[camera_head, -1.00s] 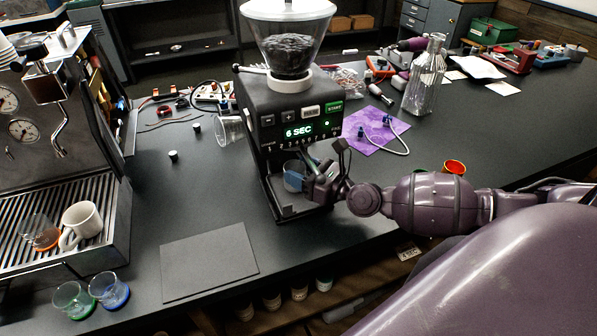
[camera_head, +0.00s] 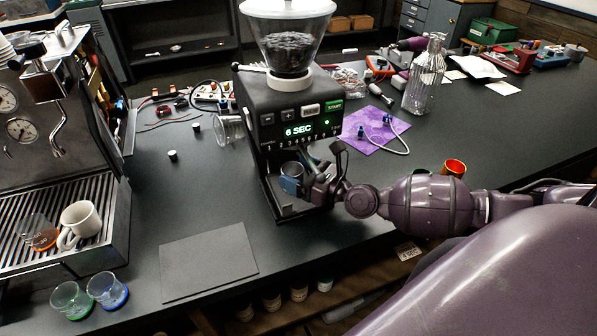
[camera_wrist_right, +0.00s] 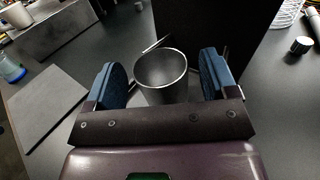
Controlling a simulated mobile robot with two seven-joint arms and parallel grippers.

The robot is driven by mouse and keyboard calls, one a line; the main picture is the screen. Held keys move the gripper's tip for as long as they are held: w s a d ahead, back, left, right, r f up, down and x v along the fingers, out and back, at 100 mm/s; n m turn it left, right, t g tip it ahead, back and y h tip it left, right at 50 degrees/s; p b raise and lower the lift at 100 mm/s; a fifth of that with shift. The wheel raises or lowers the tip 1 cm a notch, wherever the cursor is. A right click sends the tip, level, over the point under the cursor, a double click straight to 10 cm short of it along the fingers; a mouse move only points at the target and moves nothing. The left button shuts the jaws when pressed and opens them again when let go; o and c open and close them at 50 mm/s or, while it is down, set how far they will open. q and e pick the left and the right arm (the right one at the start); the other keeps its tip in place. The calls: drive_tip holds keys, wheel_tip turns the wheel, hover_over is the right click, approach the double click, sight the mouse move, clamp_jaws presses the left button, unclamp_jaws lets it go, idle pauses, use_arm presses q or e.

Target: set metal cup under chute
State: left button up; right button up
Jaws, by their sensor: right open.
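The metal cup (camera_wrist_right: 161,75) stands upright between the two blue finger pads of my open right gripper (camera_wrist_right: 165,85) in the right wrist view, with gaps on both sides. In the head view the cup (camera_head: 291,170) is partly hidden behind a blue finger pad. It is at the front of the black grinder (camera_head: 285,115), above its base tray, below the lit "6 SEC" panel. The chute itself is hard to make out. My right gripper (camera_head: 305,185) reaches in from the right at the grinder's base. My left gripper is not in view.
A dark grey mat (camera_head: 208,262) lies left of the grinder. Two glasses (camera_head: 107,290) stand near the front edge. An espresso machine (camera_head: 60,150) with a white mug (camera_head: 80,222) is at the left.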

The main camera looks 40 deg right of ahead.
drive_tip(key=shift+r, duration=0.2)
drive_tip(key=shift+s+d+f, duration=0.1)
drive_tip(key=shift+s+d, duration=0.05)
drive_tip(key=shift+s, duration=0.1)
drive_tip(key=b+v, duration=0.1)
drive_tip(key=v, duration=1)
drive_tip(key=shift+b, duration=0.4)
drive_tip(key=shift+s, duration=0.2)
